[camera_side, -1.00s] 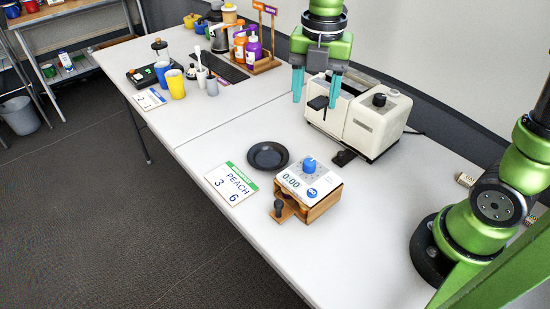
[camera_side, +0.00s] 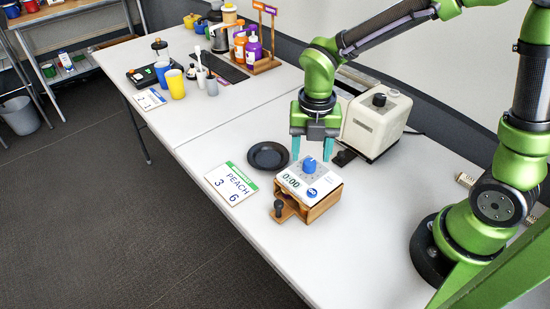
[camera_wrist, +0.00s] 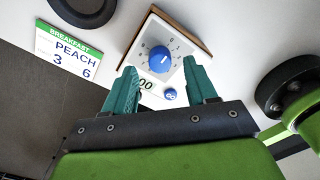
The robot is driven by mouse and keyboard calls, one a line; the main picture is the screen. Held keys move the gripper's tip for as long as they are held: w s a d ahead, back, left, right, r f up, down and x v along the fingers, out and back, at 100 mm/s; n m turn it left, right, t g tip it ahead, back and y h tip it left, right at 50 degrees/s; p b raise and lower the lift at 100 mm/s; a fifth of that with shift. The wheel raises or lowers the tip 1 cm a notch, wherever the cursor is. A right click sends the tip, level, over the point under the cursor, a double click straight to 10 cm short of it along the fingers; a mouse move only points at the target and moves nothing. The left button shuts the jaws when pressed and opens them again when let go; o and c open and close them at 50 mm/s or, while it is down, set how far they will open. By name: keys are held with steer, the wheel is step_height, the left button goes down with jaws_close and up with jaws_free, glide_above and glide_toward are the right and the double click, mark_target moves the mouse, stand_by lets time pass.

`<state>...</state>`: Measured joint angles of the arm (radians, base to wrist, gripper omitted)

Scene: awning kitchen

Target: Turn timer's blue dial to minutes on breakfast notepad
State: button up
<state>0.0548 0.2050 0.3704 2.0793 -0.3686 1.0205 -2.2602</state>
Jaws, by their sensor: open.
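The timer (camera_side: 322,195) is a white-topped box with wooden sides on the table, its display reading 0:00. Its blue dial (camera_side: 309,165) stands up from the top; the wrist view shows the dial (camera_wrist: 160,59) with numbers around it. The notepad (camera_side: 231,184) lies flat left of the timer; in the wrist view the notepad (camera_wrist: 70,55) has a green BREAKFAST header, PEACH, and the numbers 3 and 6. My gripper (camera_side: 312,155) is open and empty, fingers pointing down, close above and behind the dial. In the wrist view the gripper (camera_wrist: 165,82) has its teal fingers apart, with the dial beyond them.
A dark plate (camera_side: 268,156) lies just behind the timer. A cream toaster (camera_side: 376,125) stands behind at right. The table's front is clear.

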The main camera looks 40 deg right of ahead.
mark_target(309, 166)
steer(key=shift+f, duration=1.4)
steer(key=shift+c, duration=0.3)
steer(key=c, duration=1)
steer(key=shift+m, duration=0.3)
